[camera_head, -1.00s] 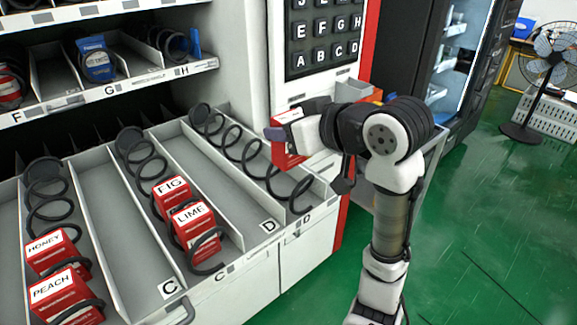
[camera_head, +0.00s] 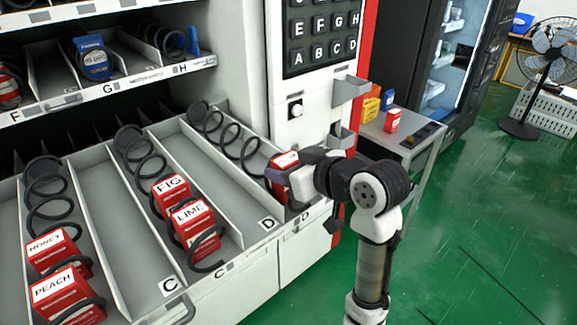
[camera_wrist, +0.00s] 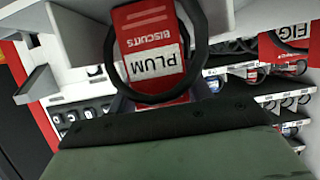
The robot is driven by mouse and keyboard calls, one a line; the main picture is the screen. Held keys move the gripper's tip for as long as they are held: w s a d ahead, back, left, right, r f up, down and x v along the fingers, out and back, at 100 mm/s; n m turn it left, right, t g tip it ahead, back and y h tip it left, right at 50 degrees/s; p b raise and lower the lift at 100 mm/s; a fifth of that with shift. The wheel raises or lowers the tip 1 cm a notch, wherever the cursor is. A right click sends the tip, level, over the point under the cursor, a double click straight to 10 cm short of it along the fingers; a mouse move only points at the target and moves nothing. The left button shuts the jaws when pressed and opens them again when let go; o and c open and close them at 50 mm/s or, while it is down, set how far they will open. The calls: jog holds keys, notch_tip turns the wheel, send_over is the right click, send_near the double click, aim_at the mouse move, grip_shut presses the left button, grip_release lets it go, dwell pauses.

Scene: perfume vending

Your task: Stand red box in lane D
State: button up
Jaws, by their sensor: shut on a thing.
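The red box (camera_head: 287,158) is held by my gripper (camera_head: 279,181) at the front of lane D (camera_head: 228,160), the rightmost lane of the pulled-out lower tray. In the wrist view the box (camera_wrist: 149,62) reads PLUM BISCUITS, with the text upside down. A black ring of the lane's coil shows around it in that view. My gripper is shut on the box; its fingers are mostly hidden in the head view. The box's bottom is hidden, so I cannot tell whether it touches the lane floor.
To the left, lane C holds FIG (camera_head: 171,189) and LIME (camera_head: 196,222) red boxes in its coil. HONEY (camera_head: 52,249) and PEACH (camera_head: 65,295) boxes stand farther left. A side table (camera_head: 415,147) at right bears another red box (camera_head: 392,120) and yellow ones.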

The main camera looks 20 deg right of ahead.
jog(key=shift+f, duration=0.25)
jog(key=o, duration=1)
jog(key=shift+r, duration=0.15)
jog(key=shift+s+d+r, duration=0.1)
jog(key=shift+r, duration=0.05)
jog(key=b+v, duration=0.2)
jog(key=v, duration=0.9)
jog(key=shift+s+d+r, duration=0.1)
jog(key=shift+s+r, duration=0.1)
jog(key=shift+s, duration=0.15)
